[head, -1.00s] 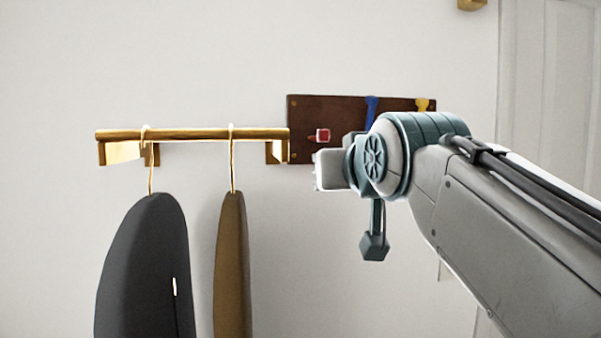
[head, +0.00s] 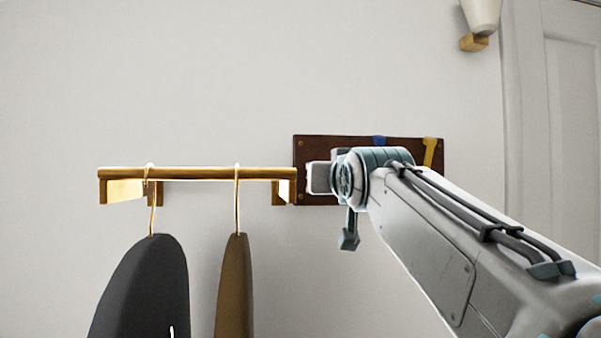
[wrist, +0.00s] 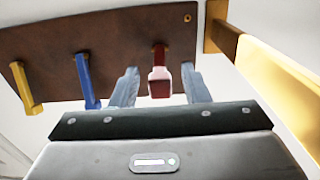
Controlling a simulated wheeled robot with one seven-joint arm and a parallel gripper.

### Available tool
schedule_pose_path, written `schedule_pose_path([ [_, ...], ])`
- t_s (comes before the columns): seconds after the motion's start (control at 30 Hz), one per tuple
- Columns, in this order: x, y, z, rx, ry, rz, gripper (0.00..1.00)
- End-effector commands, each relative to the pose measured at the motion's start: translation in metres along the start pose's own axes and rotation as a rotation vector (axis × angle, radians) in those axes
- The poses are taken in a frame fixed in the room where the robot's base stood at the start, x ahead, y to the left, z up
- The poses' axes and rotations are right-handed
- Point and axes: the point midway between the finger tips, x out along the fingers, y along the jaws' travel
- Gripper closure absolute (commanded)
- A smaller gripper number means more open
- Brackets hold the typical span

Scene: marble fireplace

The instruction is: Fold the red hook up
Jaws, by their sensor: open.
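The red hook (wrist: 160,84) shows in the wrist view on a dark brown board (wrist: 120,38), sticking out from it; its exact angle is hard to tell. My gripper (wrist: 159,70) is open, with one grey finger on each side of the red hook. I cannot tell whether either finger touches it. In the head view, the end of my arm covers the red hook and part of the board (head: 340,143).
A blue hook (wrist: 88,82) and a yellow hook (wrist: 26,88) stand on the same board. A brass rail (head: 200,174) beside it carries a dark garment (head: 145,285) and a brown one (head: 234,285). A wall lamp (head: 480,18) and a door (head: 575,110) are at right.

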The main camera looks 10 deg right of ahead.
Motion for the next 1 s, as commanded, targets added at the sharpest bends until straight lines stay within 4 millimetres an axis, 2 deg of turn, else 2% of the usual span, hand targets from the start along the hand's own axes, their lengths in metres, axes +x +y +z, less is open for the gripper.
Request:
schedule_pose_path([
  [0.03,0.009,0.000,-0.001,0.000,-0.002,0.000,0.58],
  [0.2,0.026,0.001,0.000,0.000,-0.001,0.001,0.58],
  [0.6,0.032,0.000,0.000,0.000,0.001,0.000,0.58],
  [0.7,0.032,0.000,0.000,0.000,0.000,0.000,0.86],
  [0.77,0.032,0.000,0.000,0.000,0.000,0.000,1.00],
  [1.0,0.033,0.002,-0.001,0.000,-0.005,0.003,1.00],
])
